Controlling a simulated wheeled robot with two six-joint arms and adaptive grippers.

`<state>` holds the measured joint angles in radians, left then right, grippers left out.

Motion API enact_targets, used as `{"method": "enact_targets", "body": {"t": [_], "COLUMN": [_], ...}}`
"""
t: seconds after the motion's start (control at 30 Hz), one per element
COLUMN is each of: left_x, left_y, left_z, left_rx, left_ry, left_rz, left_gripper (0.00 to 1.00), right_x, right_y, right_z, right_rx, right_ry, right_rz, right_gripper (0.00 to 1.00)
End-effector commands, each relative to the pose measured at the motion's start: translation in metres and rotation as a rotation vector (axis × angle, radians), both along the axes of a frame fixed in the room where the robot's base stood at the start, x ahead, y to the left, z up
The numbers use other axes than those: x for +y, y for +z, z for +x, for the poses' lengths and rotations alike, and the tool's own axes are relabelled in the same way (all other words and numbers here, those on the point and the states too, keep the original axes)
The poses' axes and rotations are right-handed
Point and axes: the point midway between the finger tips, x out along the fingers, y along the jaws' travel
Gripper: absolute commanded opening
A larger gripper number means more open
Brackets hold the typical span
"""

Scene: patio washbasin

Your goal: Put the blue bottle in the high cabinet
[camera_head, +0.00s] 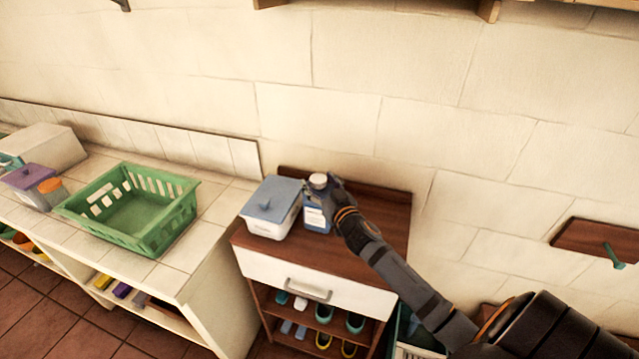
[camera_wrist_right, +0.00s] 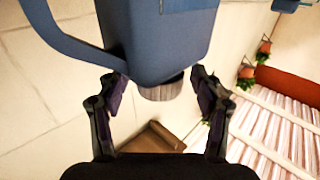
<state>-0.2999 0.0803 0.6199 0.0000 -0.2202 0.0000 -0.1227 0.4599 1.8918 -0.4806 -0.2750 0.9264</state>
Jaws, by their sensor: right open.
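The blue bottle (camera_head: 318,216), with a pale cap and a white label, stands upright on the brown-topped cabinet. My right gripper (camera_head: 337,192) is at the bottle's right side near its top. In the right wrist view the bottle (camera_wrist_right: 160,45) appears cap downward, with the fingers of my right gripper (camera_wrist_right: 157,78) apart on either side near the cap and shoulder. The gripper is open; I cannot tell if a finger touches the bottle. The wooden underside (camera_head: 380,7) of a raised unit shows at the top edge; the rest is cut off. My left gripper is out of view.
A white box with a blue lid (camera_head: 270,207) stands close to the bottle's left. The brown top (camera_head: 388,215) is clear on the right. A green basket (camera_head: 135,208) sits on the tiled counter. Shoes fill the shelves below. A small wall shelf (camera_head: 590,238) is at right.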

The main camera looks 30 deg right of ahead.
Motion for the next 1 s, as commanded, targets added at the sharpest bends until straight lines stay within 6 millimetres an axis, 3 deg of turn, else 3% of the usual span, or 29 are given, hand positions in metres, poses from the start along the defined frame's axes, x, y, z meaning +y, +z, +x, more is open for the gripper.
{"method": "enact_targets", "body": {"t": [0.1, 0.17, 0.4, 0.7, 1.0], "left_x": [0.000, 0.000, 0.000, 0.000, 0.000], "left_y": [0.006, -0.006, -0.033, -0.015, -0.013], "left_z": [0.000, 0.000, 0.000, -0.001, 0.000], "left_rx": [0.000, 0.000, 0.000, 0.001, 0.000], "left_ry": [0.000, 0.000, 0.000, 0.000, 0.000], "left_rz": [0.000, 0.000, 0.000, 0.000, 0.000], "left_gripper": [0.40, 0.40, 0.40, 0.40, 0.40], "right_x": [0.000, 0.000, 0.006, 0.008, 0.009], "right_y": [0.006, -0.003, -0.004, 0.003, 0.002], "right_z": [0.000, -0.008, -0.060, -0.109, -0.121], "right_rx": [0.000, 0.003, 0.006, 0.008, 0.000], "right_ry": [0.000, 0.000, 0.006, 0.000, -0.005], "right_rz": [0.000, -0.006, -0.014, -0.008, 0.000], "right_gripper": [0.66, 0.66, 0.66, 0.66, 0.66]}}
